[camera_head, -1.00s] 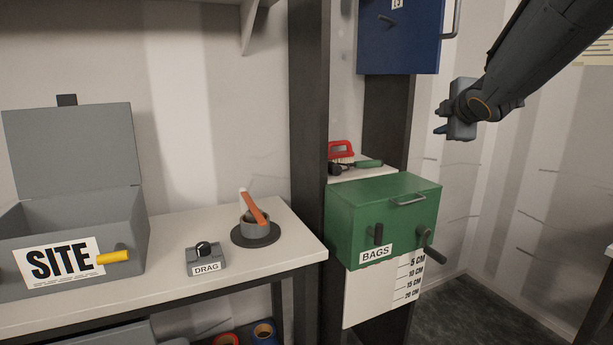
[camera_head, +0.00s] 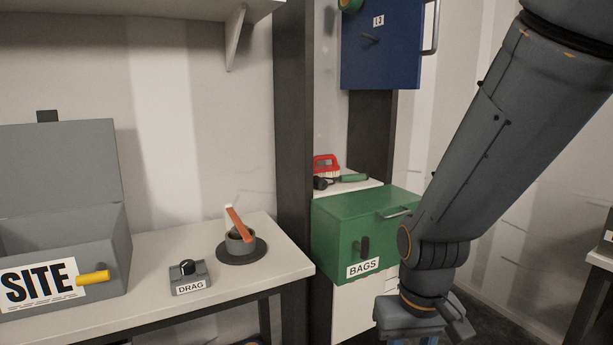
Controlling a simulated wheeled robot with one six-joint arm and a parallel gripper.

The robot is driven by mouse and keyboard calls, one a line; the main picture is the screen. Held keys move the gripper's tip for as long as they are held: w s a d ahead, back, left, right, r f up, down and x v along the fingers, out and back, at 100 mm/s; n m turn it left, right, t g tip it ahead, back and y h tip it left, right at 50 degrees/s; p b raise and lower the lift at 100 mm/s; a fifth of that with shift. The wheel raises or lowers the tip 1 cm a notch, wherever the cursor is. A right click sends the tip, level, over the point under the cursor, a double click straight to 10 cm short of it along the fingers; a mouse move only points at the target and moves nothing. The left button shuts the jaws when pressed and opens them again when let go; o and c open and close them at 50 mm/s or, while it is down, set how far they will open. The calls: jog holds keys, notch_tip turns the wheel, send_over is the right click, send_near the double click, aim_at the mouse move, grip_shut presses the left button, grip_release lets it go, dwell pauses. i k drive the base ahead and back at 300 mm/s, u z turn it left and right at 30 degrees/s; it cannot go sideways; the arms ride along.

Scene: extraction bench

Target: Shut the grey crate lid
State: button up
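The grey crate (camera_head: 108,262) stands at the left end of the bench, partly cut off by the picture's edge. It carries a SITE label and a yellow handle on its front. Its grey lid (camera_head: 60,165) stands upright at the back, open, with a dark tab on its top edge. My gripper (camera_head: 420,341) points down at the lower right, in front of the green box and far to the right of the crate. Its fingers are mostly cut off by the bottom edge, so whether it is open or shut does not show.
On the bench (camera_head: 160,305) are a DRAG knob box (camera_head: 190,279) and a grey pot (camera_head: 239,241) with an orange handle on a dark disc. A dark post (camera_head: 293,150) rises beside the green BAGS box (camera_head: 345,225). A blue cabinet (camera_head: 385,55) hangs above. A shelf (camera_head: 130,10) overhangs the bench.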

aim_at(49, 165)
jog(key=u, duration=0.4)
jog(key=k, duration=0.55)
jog(key=u, duration=1.8)
jog(key=i, duration=1.1)
jog(key=z, duration=0.25)
